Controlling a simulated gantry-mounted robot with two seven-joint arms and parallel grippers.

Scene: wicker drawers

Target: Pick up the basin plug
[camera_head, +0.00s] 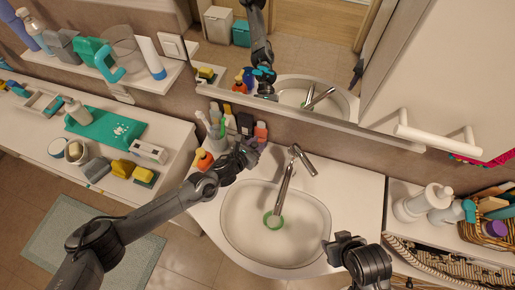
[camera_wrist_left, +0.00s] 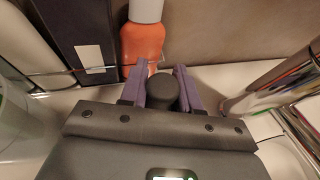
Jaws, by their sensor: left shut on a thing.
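My left gripper (camera_head: 247,152) is at the back left of the washbasin, close to the bottles by the wall. In the left wrist view its two purple-grey fingers (camera_wrist_left: 164,75) are closed on a small dark, round-topped piece (camera_wrist_left: 163,92), which looks like the basin plug. Its lower part is hidden by the gripper body. My right gripper (camera_head: 343,241) is over the front right rim of the basin, and its jaw opening does not show clearly. The white basin (camera_head: 250,240) has a green ring (camera_head: 272,220) at its drain.
A chrome faucet (camera_head: 285,185) stands at the back of the basin. An orange bottle (camera_wrist_left: 143,45) is just beyond the left fingertips. More bottles stand along the wall. The mirror (camera_head: 300,65) hangs above, and a cabinet handle (camera_head: 435,135) juts out at right.

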